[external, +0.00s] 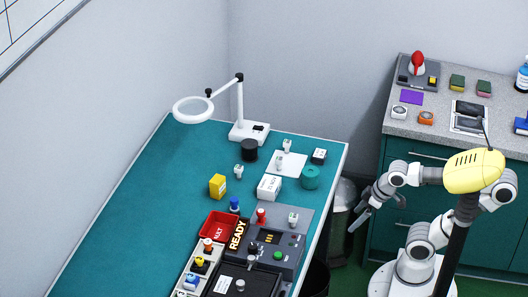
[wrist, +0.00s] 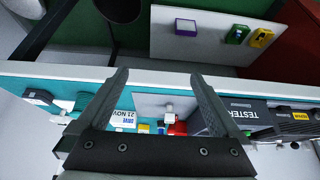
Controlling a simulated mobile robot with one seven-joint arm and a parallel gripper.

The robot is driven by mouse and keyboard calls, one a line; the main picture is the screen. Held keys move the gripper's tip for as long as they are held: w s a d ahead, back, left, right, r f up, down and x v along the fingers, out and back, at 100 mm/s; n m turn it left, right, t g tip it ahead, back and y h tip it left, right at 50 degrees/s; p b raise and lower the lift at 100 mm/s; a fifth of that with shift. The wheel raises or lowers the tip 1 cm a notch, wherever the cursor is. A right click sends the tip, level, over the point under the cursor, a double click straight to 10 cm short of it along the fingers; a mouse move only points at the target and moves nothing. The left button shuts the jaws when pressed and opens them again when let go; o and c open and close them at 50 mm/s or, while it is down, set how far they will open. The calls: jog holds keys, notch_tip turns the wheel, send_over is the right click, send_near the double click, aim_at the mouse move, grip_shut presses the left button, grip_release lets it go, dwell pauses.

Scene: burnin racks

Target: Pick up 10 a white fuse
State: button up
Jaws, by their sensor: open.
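Several small white pieces that look like fuses are on the teal bench (external: 135,215). One white fuse (external: 279,163) stands on the white pad (external: 295,158), another (external: 287,146) is at the pad's back edge, and one (external: 238,171) is to the left. Another white piece (external: 293,219) is on the grey tester (external: 290,240). My gripper (external: 358,217) is open and empty, off the bench's right edge. In the wrist view, a small white piece (wrist: 168,110) shows between the open fingers (wrist: 165,95), beyond the bench edge. No number "10" is legible on any piece.
A white box (external: 269,187), teal round container (external: 310,177), black cylinder (external: 250,150) and yellow box (external: 217,186) stand on the bench. A magnifier lamp (external: 240,105) is behind. A red tray (external: 218,227) is in front. The bench's left part is clear.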

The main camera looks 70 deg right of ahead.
jog(key=c, duration=0.7)
